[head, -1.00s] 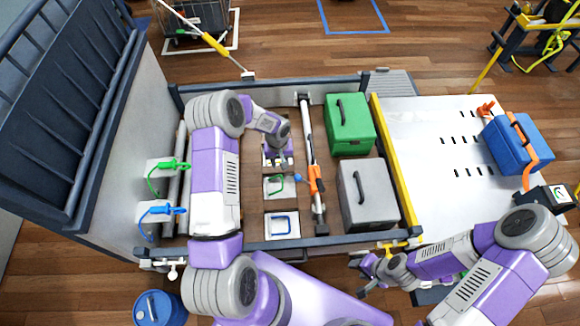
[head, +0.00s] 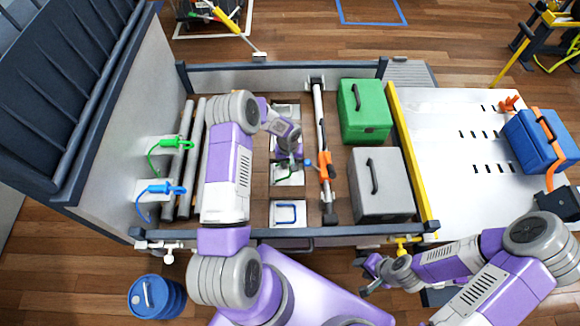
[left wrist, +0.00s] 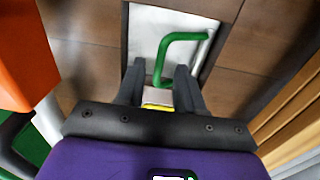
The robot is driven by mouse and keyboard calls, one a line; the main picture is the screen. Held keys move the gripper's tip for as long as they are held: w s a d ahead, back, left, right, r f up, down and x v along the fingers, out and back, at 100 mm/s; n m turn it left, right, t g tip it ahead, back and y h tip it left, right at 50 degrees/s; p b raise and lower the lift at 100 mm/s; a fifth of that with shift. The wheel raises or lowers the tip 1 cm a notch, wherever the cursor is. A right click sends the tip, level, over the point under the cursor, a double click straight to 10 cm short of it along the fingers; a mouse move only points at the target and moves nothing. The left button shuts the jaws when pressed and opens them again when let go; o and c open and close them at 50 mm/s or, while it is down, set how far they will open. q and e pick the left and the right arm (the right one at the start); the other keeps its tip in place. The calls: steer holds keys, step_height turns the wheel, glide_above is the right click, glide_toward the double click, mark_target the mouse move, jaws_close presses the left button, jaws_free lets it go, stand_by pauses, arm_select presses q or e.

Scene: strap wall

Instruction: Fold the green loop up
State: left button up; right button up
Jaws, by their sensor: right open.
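The green loop (left wrist: 185,38) is a bent green bar on a white plate (left wrist: 150,35) set in the brown floor of the bed. In the left wrist view my left gripper (left wrist: 161,72) is open, its two dark fingers on either side of the loop's near end. I cannot tell whether they touch it. In the head view my left gripper (head: 291,162) is low over the same white plate (head: 288,180) and hides most of the loop. My right gripper (head: 367,278) is open and empty, outside the front rail at the right.
A blue loop (head: 287,212) lies on a nearer plate. An orange-and-grey bar (head: 326,170) stands close right of my left gripper. Beyond it are a green box (head: 365,118) and a grey box (head: 390,195). Green (head: 176,143) and blue (head: 165,188) handles hang on the left wall.

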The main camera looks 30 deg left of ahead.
arm_select(q)
steer(key=shift+f, duration=0.85)
jaws_close()
stand_by(0.8)
